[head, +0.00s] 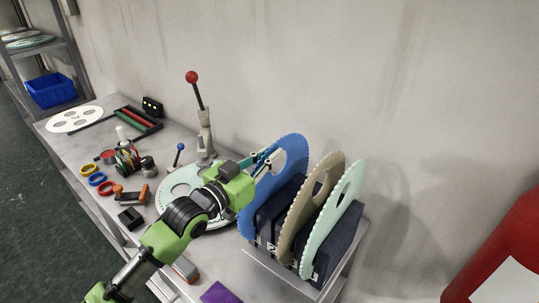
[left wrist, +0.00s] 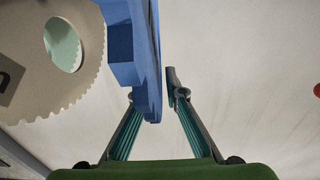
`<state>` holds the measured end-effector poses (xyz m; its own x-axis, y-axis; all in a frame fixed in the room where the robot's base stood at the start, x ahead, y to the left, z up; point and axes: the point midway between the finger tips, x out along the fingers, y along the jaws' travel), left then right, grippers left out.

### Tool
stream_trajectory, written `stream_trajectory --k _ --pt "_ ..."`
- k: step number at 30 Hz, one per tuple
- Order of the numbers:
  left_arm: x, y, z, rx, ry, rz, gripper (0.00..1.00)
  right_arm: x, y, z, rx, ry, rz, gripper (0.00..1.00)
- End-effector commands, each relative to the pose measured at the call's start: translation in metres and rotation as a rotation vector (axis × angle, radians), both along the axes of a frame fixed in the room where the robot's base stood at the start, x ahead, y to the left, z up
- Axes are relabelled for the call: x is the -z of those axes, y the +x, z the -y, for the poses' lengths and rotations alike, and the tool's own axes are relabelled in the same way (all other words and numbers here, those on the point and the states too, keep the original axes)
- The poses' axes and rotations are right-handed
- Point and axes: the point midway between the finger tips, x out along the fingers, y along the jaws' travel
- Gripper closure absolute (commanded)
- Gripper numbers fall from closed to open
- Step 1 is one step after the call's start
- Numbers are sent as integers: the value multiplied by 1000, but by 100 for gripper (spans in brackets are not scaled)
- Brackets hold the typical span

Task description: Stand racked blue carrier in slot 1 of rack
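The blue carrier (head: 291,160), a toothed ring disc, stands upright in the leftmost occupied place of the dark blue rack (head: 345,236). A tan carrier (head: 316,188) and a mint carrier (head: 342,208) stand to its right in the rack. The small slot labels are hard to read. My left gripper (head: 264,158) is at the blue carrier's upper left rim. In the left wrist view my left gripper (left wrist: 152,90) has its fingers on either side of the blue carrier (left wrist: 149,60); a narrow gap shows beside the right finger. My right gripper is out of view.
A mint disc (head: 180,186) lies on the bench below my left arm, near a red-knobbed lever press (head: 204,130). Small tools and coloured rings (head: 97,179) lie further left. A red cylinder (head: 510,250) is at the right; the wall is close behind.

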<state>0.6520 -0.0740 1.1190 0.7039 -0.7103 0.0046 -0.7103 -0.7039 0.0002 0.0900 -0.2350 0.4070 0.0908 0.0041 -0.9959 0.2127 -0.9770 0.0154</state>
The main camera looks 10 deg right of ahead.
Motion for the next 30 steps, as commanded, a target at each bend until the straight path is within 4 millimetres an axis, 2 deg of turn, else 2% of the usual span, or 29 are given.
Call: stream_trajectory --k 10,14,30 --pt "4 0 0 -1 6 -7 76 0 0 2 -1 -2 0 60" --pt "3 -5 -6 -1 4 -6 76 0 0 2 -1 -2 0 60" --pt "2 -76 -77 -1 4 -2 76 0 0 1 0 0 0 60"
